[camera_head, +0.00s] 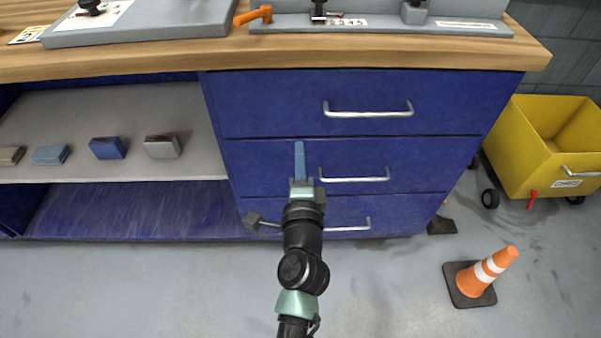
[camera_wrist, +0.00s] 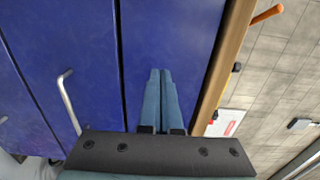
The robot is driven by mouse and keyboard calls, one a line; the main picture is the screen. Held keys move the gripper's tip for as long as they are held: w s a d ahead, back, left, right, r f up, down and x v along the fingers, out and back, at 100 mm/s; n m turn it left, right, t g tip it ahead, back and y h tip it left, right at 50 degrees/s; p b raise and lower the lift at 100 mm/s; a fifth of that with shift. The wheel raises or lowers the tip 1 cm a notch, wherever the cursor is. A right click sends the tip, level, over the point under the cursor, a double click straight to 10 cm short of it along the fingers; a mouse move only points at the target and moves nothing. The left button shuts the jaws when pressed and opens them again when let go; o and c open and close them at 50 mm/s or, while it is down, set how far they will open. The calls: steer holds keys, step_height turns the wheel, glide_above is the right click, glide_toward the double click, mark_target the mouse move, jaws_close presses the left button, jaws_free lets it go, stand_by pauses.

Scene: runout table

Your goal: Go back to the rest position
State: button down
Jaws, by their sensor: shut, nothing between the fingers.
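My gripper (camera_head: 299,150) is shut and empty, its blue-grey fingers pressed together and pointing at the blue drawer cabinet (camera_head: 270,105). In the head view it shows in front of the middle drawer (camera_head: 420,160), to the left of that drawer's handle (camera_head: 355,178). In the wrist view the shut fingers (camera_wrist: 161,75) lie over the blue drawer fronts. I cannot tell exactly how far the fingertips are from the drawer front. The lower drawer's handle (camera_head: 347,225) is partly hidden behind my arm.
A wooden worktop (camera_head: 390,55) overhangs the drawers and bears grey fixtures and an orange-handled clamp (camera_head: 253,15). Several small blocks lie on the open shelf (camera_head: 100,105) at left. A yellow cart (camera_head: 540,150) and a traffic cone (camera_head: 487,271) stand on the floor at right.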

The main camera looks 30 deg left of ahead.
steer(key=shift+v, duration=2.1)
steer(key=shift+r, duration=0.15)
steer(key=w+d+r+n+t, duration=0.1)
steer(key=d+r+n+t, duration=0.15)
steer(key=r, duration=0.65)
steer(key=w+d+r+n+t, duration=0.1)
steer(key=w+d+r+n, duration=0.2)
steer(key=r, duration=0.6)
steer(key=d+r+n+t, duration=0.2)
steer(key=d+r+n, duration=0.15)
steer(key=r, duration=0.65)
steer(key=s+d+r+n+t+h+p, duration=0.1)
steer(key=s+d+r+t+h, duration=0.35)
steer(key=r, duration=0.75)
steer(key=s+d+r+n+t+h+p, duration=0.1)
steer(key=s+d+r+t+h+p, duration=0.1)
steer(key=s+d+r+h, duration=0.65)
step_height(320, 180, up, 30)
steer(key=w+y+p, duration=0.1)
steer(key=y+p, duration=0.2)
steer(key=p, duration=2.3)
steer(key=shift+w, duration=0.2)
steer(key=shift+f, duration=0.1)
